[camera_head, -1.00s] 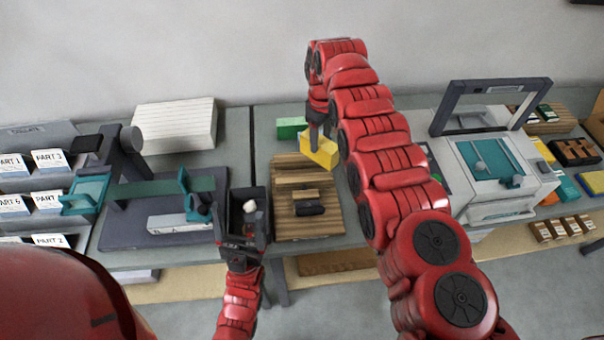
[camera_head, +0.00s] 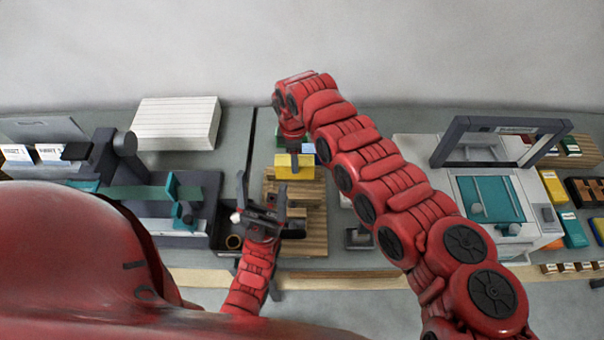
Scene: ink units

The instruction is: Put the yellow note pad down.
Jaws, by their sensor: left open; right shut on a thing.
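The yellow note pad (camera_head: 305,166) is a small yellow block over the far end of the slatted wooden board (camera_head: 312,213). My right gripper (camera_head: 294,160) reaches down from above and is shut on it. I cannot tell whether the pad touches the board or hangs just above it. My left gripper (camera_head: 262,192) is open and empty, its fingers pointing away over the near left part of the board and the dark tray beside it.
A dark tray (camera_head: 228,240) stands left of the board. A green block and a blue piece (camera_head: 309,148) lie behind the pad, partly hidden. A white ribbed block (camera_head: 177,122) lies at the back left. A teal-topped machine (camera_head: 490,200) stands at the right.

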